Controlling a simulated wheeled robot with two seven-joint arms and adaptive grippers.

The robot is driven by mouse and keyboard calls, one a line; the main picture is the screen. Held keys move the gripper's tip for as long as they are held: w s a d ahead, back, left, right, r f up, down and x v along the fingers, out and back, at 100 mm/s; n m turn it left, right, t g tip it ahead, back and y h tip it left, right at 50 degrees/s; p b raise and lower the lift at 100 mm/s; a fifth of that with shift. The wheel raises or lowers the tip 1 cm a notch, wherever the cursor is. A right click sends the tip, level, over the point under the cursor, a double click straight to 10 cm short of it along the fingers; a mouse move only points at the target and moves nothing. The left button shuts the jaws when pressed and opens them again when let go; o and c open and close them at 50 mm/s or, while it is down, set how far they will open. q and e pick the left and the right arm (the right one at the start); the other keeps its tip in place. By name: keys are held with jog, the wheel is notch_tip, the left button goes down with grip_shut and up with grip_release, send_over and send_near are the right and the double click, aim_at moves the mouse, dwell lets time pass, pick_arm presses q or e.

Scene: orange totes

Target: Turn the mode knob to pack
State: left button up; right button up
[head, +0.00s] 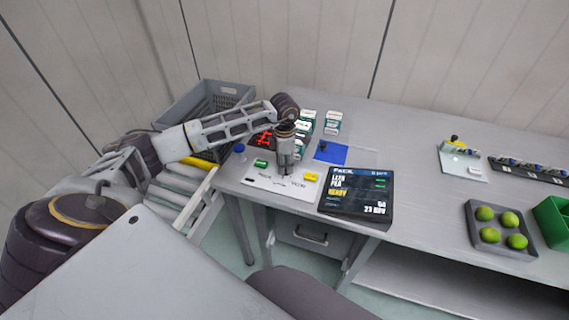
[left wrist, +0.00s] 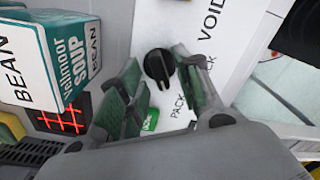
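The black round mode knob (left wrist: 160,64) sits on a white panel (left wrist: 217,22) in the left wrist view, with PACK and VOID printed beside it. A raised bar crosses its face; I cannot read its setting surely. My left gripper (left wrist: 157,82) points at the knob, its two green-padded fingers apart on either side of it, with no clear contact visible. In the head view my left gripper (head: 284,171) is over the panel (head: 257,182) and hides the knob. My right gripper is not in view.
A green piece (head: 261,163) and a yellow piece (head: 310,176) are on the panel. A dark display (head: 357,194) showing PACK stands to its right. A grey crate (head: 232,88) is at back left.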

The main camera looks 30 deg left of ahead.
pick_arm(q)
jog(key=shift+r, duration=0.1)
notch_tip(320, 180, up, 12)
dwell(0.9)
dwell(0.6)
